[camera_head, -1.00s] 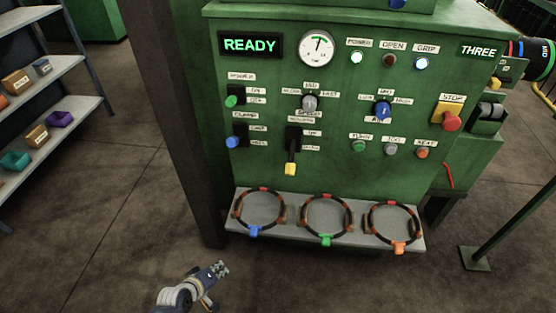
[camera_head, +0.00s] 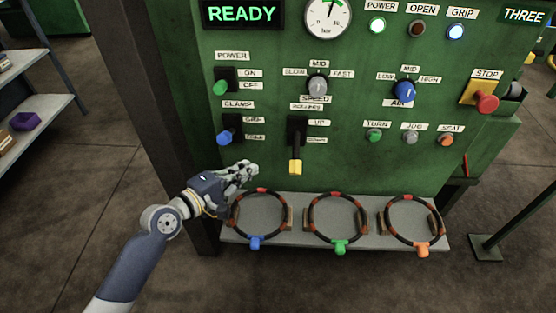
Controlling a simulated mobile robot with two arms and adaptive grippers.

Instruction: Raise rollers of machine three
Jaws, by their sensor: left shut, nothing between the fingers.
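Machine three is a green cabinet, marked by its THREE label (camera_head: 524,16) at the upper right. The rollers lever (camera_head: 295,155) has a yellow tip and hangs down beside the DOWN label, in a black slot with UP above. My left gripper (camera_head: 252,170) is shut and empty. It is in front of the panel, left of the lever and below the clamp lever, apart from the yellow tip. My right gripper is not in view.
The blue clamp lever (camera_head: 224,137) and green power lever (camera_head: 220,87) are above my left gripper. The grey shelf (camera_head: 298,240) below holds blue-, green- and orange-tabbed rings. A red stop button (camera_head: 487,103) is at right. The READY display (camera_head: 243,14) is lit.

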